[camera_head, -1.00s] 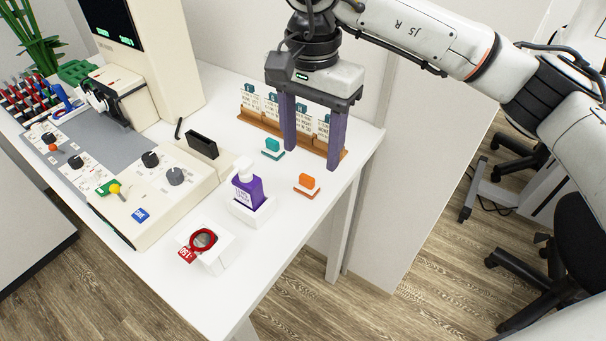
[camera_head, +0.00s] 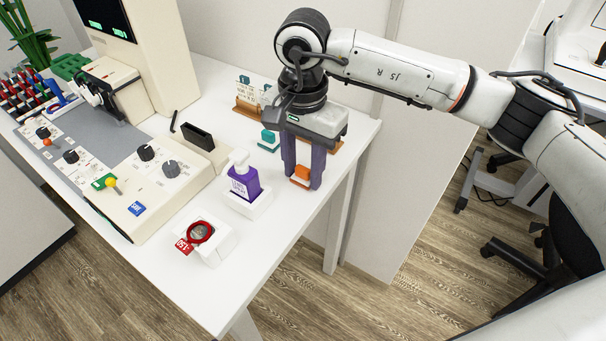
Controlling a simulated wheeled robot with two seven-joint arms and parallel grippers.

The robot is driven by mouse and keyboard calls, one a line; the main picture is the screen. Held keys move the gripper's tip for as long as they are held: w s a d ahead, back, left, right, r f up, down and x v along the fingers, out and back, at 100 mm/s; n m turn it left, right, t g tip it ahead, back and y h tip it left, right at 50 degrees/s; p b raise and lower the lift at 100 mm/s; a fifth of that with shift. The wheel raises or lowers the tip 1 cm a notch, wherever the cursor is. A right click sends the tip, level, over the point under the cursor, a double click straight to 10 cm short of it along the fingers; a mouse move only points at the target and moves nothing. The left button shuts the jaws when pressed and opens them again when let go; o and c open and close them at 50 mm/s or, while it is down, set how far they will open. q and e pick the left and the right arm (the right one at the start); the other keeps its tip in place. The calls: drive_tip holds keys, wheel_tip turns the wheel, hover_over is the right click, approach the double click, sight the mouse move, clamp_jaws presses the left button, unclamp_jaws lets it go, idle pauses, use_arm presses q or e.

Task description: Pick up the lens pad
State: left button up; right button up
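Two small upright pads stand on the white table: an orange one (camera_head: 302,173) near the right edge and a teal one (camera_head: 268,137) behind it to the left. Which of them is the lens pad is not marked. My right gripper (camera_head: 302,181) points down over the orange pad, one dark purple finger on each side. The fingers are drawn in and the pad fills the gap between them, so they look shut on it. The pad is at table height, its lower part partly hidden by the fingers. My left gripper is not in view.
A purple pump bottle (camera_head: 244,184) in a white holder stands left of my gripper. A red-ringed lens (camera_head: 201,232) sits on a white block in front. A brown card rack (camera_head: 247,108) is behind, partly hidden by my arm. A cream control console (camera_head: 150,190) fills the left.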

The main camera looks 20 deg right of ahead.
sight(303, 168)
drive_tip(key=c, duration=0.5)
drive_tip(key=shift+o, duration=0.2)
wheel_tip(303, 168, up, 10)
drive_tip(key=shift+r, duration=0.1)
